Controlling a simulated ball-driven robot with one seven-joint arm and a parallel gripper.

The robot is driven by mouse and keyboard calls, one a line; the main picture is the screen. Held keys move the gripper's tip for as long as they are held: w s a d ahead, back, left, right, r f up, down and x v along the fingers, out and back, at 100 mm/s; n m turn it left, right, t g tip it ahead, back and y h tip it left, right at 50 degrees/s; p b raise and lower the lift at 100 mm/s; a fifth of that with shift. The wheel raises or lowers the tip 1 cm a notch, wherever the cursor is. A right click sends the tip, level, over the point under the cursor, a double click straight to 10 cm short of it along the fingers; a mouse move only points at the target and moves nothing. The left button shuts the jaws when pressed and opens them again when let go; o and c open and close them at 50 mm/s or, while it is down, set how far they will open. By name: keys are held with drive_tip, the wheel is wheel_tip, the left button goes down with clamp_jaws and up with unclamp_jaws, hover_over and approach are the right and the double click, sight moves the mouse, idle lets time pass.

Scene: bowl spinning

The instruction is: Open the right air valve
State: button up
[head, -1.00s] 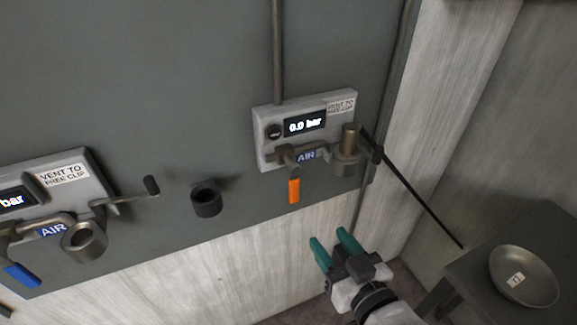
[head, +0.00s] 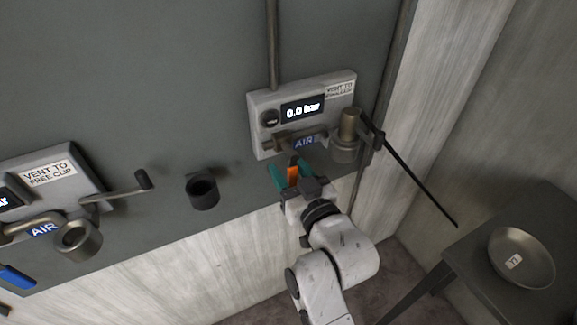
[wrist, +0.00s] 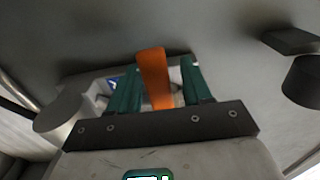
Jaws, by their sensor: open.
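The right air valve has an orange lever handle (head: 293,175) that hangs down below the right panel (head: 262,120). The panel's display (head: 302,109) reads 0.0 bar. My gripper (head: 291,172) is at the orange handle, with its teal fingers open on either side of it. In the wrist view the orange handle (wrist: 153,76) stands between the two teal fingers (wrist: 160,84), nearer the left one. I cannot tell whether a finger touches it. The lower end of the handle is hidden behind the gripper body.
A metal holder (head: 346,140) with a rod sits right of the valve, and a thin black bar (head: 415,180) slants from it. A dark cup (head: 203,192) and a left panel with a blue lever (head: 18,276) are at left. A bowl (head: 522,258) rests on a dark table (head: 478,270).

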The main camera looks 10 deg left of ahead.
drive_tip(key=shift+w+a, duration=0.15)
drive_tip(key=shift+w, duration=0.1)
drive_tip(key=shift+c, duration=0.4)
clamp_jaws()
